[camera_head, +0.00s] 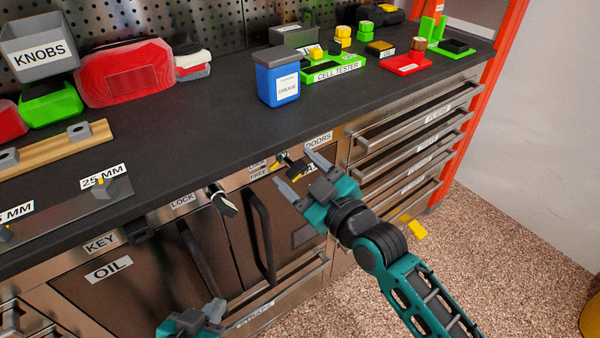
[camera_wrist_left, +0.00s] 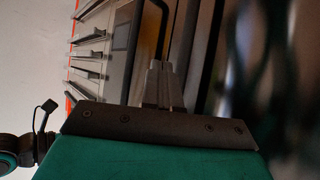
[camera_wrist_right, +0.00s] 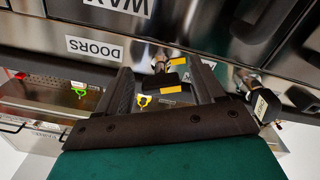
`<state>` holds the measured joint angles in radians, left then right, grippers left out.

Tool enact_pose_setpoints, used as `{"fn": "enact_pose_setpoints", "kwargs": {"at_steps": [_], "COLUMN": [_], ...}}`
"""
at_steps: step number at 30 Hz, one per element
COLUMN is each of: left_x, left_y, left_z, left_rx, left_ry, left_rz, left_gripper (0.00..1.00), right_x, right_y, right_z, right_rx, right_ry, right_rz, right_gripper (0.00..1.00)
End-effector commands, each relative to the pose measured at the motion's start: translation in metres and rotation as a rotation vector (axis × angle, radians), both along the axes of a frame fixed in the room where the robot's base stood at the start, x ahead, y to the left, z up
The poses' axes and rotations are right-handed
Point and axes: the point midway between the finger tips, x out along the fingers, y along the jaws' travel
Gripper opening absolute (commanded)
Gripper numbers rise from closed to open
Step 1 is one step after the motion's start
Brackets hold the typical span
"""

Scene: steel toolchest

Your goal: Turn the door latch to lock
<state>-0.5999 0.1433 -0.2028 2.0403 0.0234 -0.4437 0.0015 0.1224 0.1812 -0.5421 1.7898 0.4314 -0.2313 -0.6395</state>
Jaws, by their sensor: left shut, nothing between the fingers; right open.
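The door latch (camera_head: 284,157), a small dark handle with yellow on it, sits on the steel front below the DOORS label (camera_head: 318,141), beside a small label reading FREE (camera_head: 259,173). My right gripper (camera_head: 296,170) is open in front of it. In the right wrist view, the black and yellow latch (camera_wrist_right: 174,84) shows between the spread fingers of my right gripper (camera_wrist_right: 165,78); I cannot tell whether they touch it. My left gripper (camera_head: 213,310) is low in front of the cabinet. In the left wrist view its fingers (camera_wrist_left: 163,75) are shut and empty.
A second knob (camera_head: 222,201) with a white tip sits left of the latch by a LOCK label (camera_head: 183,202). Black door handles (camera_head: 262,235) stand out below. Drawers with bar handles (camera_head: 415,130) are at the right. A blue grease tub (camera_head: 277,83) stands on the worktop.

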Motion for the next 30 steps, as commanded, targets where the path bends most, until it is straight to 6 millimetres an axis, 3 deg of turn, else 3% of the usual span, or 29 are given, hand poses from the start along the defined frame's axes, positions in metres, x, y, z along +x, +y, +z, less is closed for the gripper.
{"fn": "enact_pose_setpoints", "kwargs": {"at_steps": [5, 21, 30], "left_x": [-0.0002, -0.0006, -0.0006], "left_y": [0.0009, 0.0018, 0.0026], "left_z": [-0.0004, -0.0019, 0.0019], "left_rx": [0.004, 0.007, 0.008], "left_ry": [0.0, 0.001, 0.0], "left_rz": [-0.004, -0.005, -0.003], "left_gripper": [0.0, 0.0, 0.0], "right_x": [-0.0001, -0.0002, -0.0004], "right_y": [0.0001, -0.0003, -0.0002], "right_z": [0.0, 0.0, 0.0011], "right_rx": [0.0, 0.0, 0.029], "right_ry": [0.0, 0.0, 0.022], "right_rz": [0.0, 0.0, 0.0], "right_gripper": [0.68, 0.17, 0.17]}}
